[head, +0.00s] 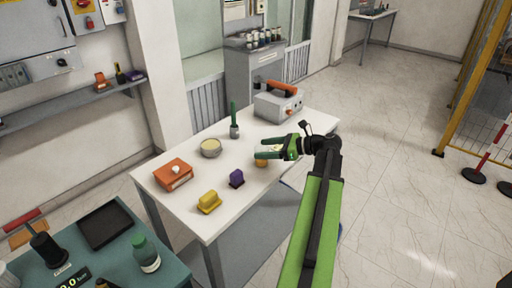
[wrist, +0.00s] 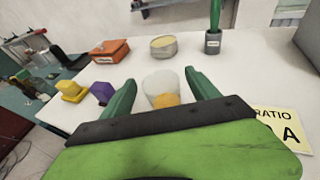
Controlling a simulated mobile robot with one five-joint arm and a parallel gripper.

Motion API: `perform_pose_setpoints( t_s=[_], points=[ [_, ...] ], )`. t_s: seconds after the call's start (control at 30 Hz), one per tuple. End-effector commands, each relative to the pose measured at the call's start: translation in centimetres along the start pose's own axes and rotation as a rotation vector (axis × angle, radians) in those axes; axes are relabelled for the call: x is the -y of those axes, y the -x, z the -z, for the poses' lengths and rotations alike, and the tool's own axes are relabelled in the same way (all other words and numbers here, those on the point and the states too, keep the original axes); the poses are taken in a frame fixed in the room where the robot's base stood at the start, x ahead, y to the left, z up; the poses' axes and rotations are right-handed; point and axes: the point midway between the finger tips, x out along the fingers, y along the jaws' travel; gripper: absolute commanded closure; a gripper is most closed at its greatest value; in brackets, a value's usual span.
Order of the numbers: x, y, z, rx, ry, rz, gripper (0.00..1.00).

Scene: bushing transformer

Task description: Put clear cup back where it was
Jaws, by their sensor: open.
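The clear cup (wrist: 158,84) stands on the white table between the two green fingers of my gripper (wrist: 162,80) in the wrist view. My gripper is open, one finger on each side of the cup; I cannot tell whether either touches it. Something orange-yellow (wrist: 166,100) shows at the cup's lower part; whether it is inside or in front is unclear. In the head view my gripper (head: 268,150) is low over the table's right side, and its fingers largely hide the cup. An orange piece (head: 261,162) shows just below the fingers.
On the white table (head: 222,228) stand a purple block (head: 237,178), a yellow block (head: 209,202), an orange box (head: 174,174), a round tin (head: 211,147), a potted cactus (head: 234,121) and a grey case (head: 279,103). A yellow sign (wrist: 277,127) lies right of my gripper.

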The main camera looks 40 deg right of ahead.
Motion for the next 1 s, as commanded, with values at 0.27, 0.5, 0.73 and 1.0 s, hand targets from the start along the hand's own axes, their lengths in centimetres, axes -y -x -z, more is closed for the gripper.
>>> perform_pose_setpoints(
  t_s=[0.27, 0.5, 0.73, 1.0],
  points=[
    [0.1, 6.2, -0.3, 0.0, -0.001, 0.001, 0.3],
    [0.0, 7.6, 0.0, 0.0, 0.0, -0.001, 0.3],
    [0.0, 7.5, 0.0, 0.0, 0.0, -0.001, 0.3],
    [0.0, 7.5, 0.0, 0.0, 0.0, -0.001, 0.3]
  ],
)
